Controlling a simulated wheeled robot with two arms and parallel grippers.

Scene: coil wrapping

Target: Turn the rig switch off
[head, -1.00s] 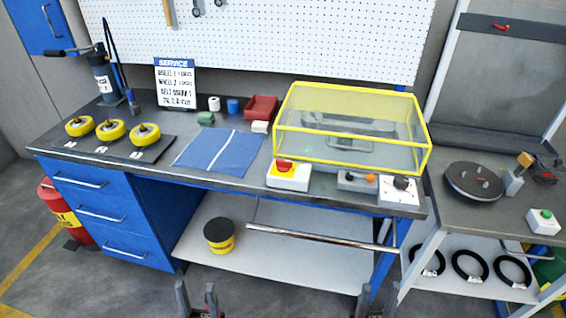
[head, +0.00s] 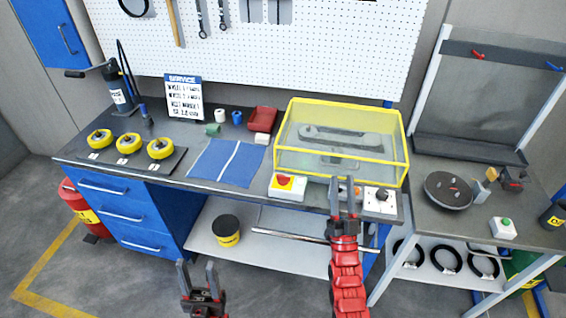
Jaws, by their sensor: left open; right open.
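Along the bench's front edge, below the yellow-framed clear guard (head: 340,172), stand several controls. One is a white box with a red button on yellow (head: 287,186). To its right is a small box with an orange knob (head: 357,191), partly hidden by my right gripper. Further right is a white box with a black rotary knob (head: 380,202). No readable label shows which one is the rig switch. My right gripper (head: 342,188) is open, fingers upward, in front of the orange-knob box in the picture; contact cannot be told. My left gripper (head: 198,276) is open and empty, low before the bench.
Three yellow wheels (head: 128,143) stand on a dark board at the left. A blue mat (head: 226,164) lies mid-bench. A side table (head: 450,225) carries a black turntable (head: 448,188) and a green-button box (head: 503,228). A metal rail (head: 290,234) runs below the bench top.

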